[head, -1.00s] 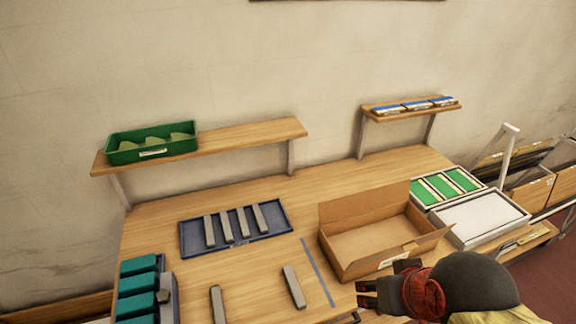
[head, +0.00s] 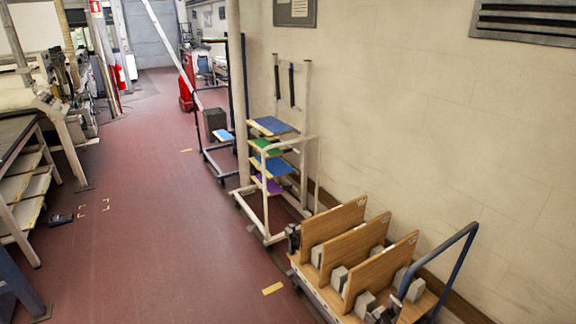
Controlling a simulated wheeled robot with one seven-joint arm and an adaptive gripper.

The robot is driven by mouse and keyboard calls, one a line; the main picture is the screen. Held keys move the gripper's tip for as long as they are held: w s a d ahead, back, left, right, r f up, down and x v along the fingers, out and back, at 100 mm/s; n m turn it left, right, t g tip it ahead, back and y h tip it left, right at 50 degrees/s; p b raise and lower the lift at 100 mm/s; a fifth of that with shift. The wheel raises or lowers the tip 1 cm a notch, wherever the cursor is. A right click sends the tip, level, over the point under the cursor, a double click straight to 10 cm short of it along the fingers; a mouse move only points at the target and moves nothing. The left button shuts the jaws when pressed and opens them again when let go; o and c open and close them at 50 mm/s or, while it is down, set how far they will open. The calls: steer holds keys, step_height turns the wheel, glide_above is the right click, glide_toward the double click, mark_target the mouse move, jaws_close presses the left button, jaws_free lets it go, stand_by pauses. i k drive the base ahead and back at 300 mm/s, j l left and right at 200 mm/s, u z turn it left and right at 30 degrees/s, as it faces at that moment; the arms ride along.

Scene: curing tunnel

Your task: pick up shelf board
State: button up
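Three light wooden boards stand on edge, side by side, on a low cart at the lower right: a left board (head: 333,226), a middle board (head: 352,247) and a right board (head: 382,268). Grey blocks (head: 338,279) sit between and beside them. I cannot tell which of them, if any, is the shelf board. My gripper is not in view.
The cart has a blue push handle (head: 442,258). Behind it stands a white rack (head: 265,190) with coloured shelves, against the wall side. The red floor (head: 150,220) to the left is open. A grey table with shelves (head: 25,180) stands at the far left.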

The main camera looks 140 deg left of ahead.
mark_target(276, 167)
steer(key=u, duration=4.65)
